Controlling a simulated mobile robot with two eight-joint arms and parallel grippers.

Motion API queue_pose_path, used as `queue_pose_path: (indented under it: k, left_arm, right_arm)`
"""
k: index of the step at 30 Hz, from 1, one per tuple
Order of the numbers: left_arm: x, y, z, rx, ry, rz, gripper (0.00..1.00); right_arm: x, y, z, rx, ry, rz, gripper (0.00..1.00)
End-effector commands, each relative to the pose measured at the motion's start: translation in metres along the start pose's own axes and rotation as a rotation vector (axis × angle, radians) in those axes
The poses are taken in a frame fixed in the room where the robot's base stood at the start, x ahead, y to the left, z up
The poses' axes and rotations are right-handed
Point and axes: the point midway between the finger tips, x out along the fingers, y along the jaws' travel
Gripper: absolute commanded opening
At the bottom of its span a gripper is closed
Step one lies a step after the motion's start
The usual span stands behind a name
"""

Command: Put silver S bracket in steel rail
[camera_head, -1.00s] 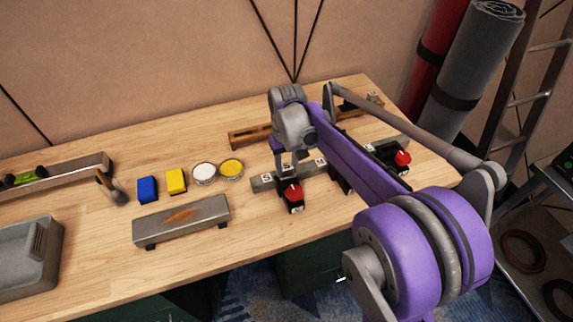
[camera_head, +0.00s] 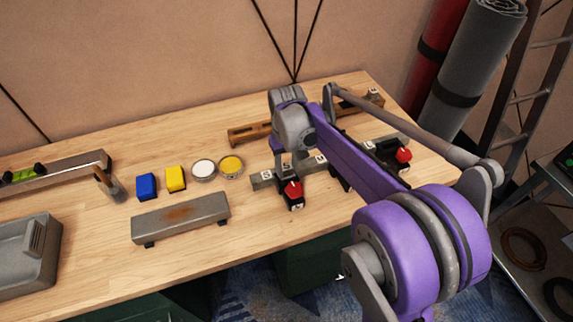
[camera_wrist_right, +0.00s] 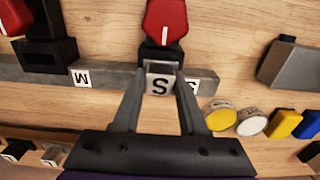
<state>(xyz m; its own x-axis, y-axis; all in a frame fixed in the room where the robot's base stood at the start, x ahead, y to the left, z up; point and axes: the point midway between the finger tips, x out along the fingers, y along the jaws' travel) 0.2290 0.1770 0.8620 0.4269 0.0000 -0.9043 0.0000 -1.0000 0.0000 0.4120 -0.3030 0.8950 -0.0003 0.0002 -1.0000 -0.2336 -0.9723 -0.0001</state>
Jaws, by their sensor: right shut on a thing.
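My right gripper (camera_wrist_right: 158,92) is shut on the silver S bracket (camera_wrist_right: 159,85), a small block with a white label marked S. The bracket also shows in the head view (camera_head: 286,167). It is at the steel rail (camera_wrist_right: 120,76), beside the rail's own S label, just below a red-knobbed clamp in the wrist view. I cannot tell whether it is seated in the rail or just above it. The steel rail (camera_head: 262,183) lies along the right part of the bench, partly hidden by my right arm. My left gripper is not in view.
Red-knobbed clamps (camera_head: 293,192) stand along the rail. A wooden rail (camera_head: 250,134) lies behind. To the left are yellow and white tins (camera_head: 204,171), yellow and blue blocks (camera_head: 147,187), a rusty grey bar (camera_head: 180,216) and a grey tray (camera_head: 25,255).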

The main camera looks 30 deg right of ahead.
Motion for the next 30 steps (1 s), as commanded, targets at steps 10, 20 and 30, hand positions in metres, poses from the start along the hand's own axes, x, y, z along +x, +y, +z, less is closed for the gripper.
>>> queue_pose_path:
  k: [10,20,30]
  left_arm:
    - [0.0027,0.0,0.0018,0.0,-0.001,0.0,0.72]
    - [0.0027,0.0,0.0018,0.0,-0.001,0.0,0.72]
    - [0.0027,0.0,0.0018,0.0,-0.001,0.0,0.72]
  right_arm:
    - [0.0051,-0.0001,-0.0002,0.0,0.0,0.0,0.0]
    - [0.005,-0.0001,-0.0001,0.0,0.0,0.0,0.77]
    - [0.0052,-0.0001,-0.0001,0.0,0.0,0.0,1.0]
